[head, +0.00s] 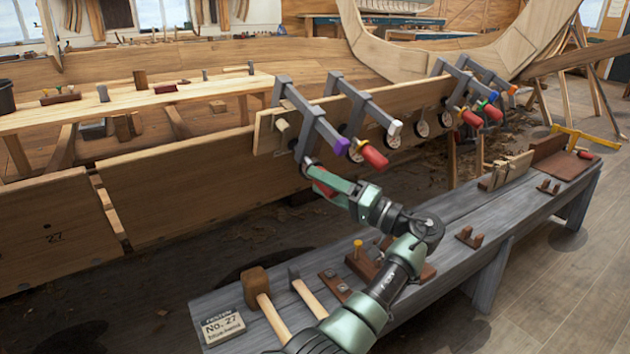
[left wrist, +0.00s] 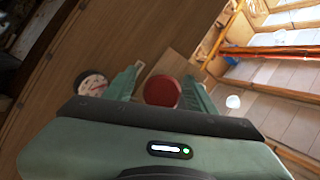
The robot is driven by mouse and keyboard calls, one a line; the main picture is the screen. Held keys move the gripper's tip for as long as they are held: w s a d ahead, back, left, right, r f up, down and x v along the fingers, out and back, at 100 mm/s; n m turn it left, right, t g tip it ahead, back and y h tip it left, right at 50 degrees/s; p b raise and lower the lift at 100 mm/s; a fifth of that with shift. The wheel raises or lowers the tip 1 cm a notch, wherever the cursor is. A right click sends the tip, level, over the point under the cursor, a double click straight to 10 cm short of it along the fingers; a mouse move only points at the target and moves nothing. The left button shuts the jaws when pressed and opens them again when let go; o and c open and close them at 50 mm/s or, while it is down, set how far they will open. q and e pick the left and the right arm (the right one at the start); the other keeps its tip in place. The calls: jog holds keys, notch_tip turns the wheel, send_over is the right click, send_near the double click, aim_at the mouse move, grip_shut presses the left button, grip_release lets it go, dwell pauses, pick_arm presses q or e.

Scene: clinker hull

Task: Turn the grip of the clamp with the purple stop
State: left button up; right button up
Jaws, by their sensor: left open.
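The clamp with the purple stop (head: 341,147) hangs on the plank's left end in the head view, its grey bar (head: 310,122) slanting down to the right. Its red grip (head: 324,187) is partly hidden by my left gripper (head: 318,173). In the left wrist view, a round red grip end (left wrist: 161,91) shows between the two green fingers of my left gripper (left wrist: 160,92). The fingers are open, one on each side of the grip, with a gap visible. Whether they touch it cannot be told. My right gripper is not in view.
A neighbouring clamp with a white stop (head: 394,128) has its red grip (head: 374,155) close on the right. More clamps with coloured stops stand further right. The grey bench (head: 455,255) below holds a mallet (head: 256,284), a hammer (head: 297,276) and wooden blocks.

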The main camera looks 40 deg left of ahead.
pick_arm(q)
jog(key=d, duration=0.3)
jog(key=d+f, duration=0.1)
jog(key=d, duration=0.1)
jog(key=shift+w+d, duration=0.15)
jog(key=shift+d, duration=0.15)
dwell(1.0)
